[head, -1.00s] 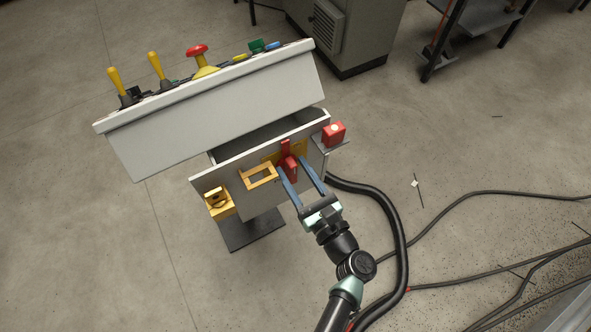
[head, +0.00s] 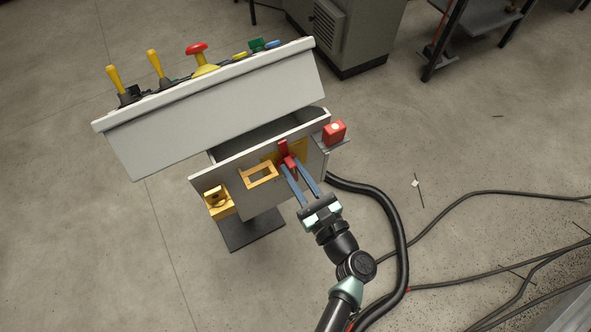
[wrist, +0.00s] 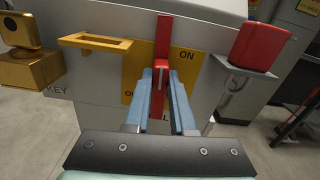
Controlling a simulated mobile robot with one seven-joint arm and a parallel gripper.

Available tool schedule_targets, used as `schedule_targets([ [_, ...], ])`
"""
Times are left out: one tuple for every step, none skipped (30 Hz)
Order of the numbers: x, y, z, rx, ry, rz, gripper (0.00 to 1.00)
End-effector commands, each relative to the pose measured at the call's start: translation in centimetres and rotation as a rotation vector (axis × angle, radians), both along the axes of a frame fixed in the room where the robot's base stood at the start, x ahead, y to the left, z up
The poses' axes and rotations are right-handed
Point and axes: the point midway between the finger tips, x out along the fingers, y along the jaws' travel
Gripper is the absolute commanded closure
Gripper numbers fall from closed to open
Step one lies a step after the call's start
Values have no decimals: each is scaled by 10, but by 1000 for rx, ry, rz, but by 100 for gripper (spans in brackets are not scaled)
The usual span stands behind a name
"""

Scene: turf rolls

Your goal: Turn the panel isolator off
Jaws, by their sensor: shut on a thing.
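The panel isolator is a red handle (head: 283,147) on a yellow plate (wrist: 138,78) on the front of a grey control cabinet. In the wrist view the red handle (wrist: 164,38) stands upright. The plate reads "ON" at its upper right; a label starting with "O" at lower left is partly hidden by a finger. My gripper (head: 290,164) is shut on the handle, with one blue finger on each side of it. In the wrist view the fingers of my gripper (wrist: 160,72) cover the handle's middle, and its lower part shows between them.
A yellow open frame (head: 259,175) sticks out left of the handle, and a yellow block (head: 219,203) marked "KEY" sits further left. A red block (head: 334,132) rests on a small bracket at right. The console (head: 220,105) overhangs above. Black cables lie on the floor at right.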

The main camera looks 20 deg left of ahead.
Motion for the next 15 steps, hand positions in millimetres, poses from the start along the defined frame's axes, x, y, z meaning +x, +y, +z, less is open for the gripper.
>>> schedule_targets([
  [-1, 0, -2, -19, -23, -1, 100],
  [-1, 0, -2, -31, -39, -1, 100],
  [-2, 0, -3, -49, -62, -1, 100],
  [-2, 0, -3, -64, -81, -1, 100],
  [-2, 1, -3, -79, -100, -1, 100],
  [-3, 1, -4, -100, -126, -2, 100],
  [-3, 1, -4, -116, -149, -2, 100],
  [-3, 2, -4, -133, -171, -2, 100],
  [-4, 2, -5, -156, -200, -3, 100],
  [-4, 2, -5, -174, -223, -3, 100],
  [-5, 3, -5, -192, -246, -3, 100],
  [-6, 3, -6, -215, -276, -2, 100],
  [-6, 4, -6, -234, -298, -2, 100],
  [-6, 4, -7, -251, -321, -3, 100],
  [-7, 4, -7, -274, -352, -2, 100],
])
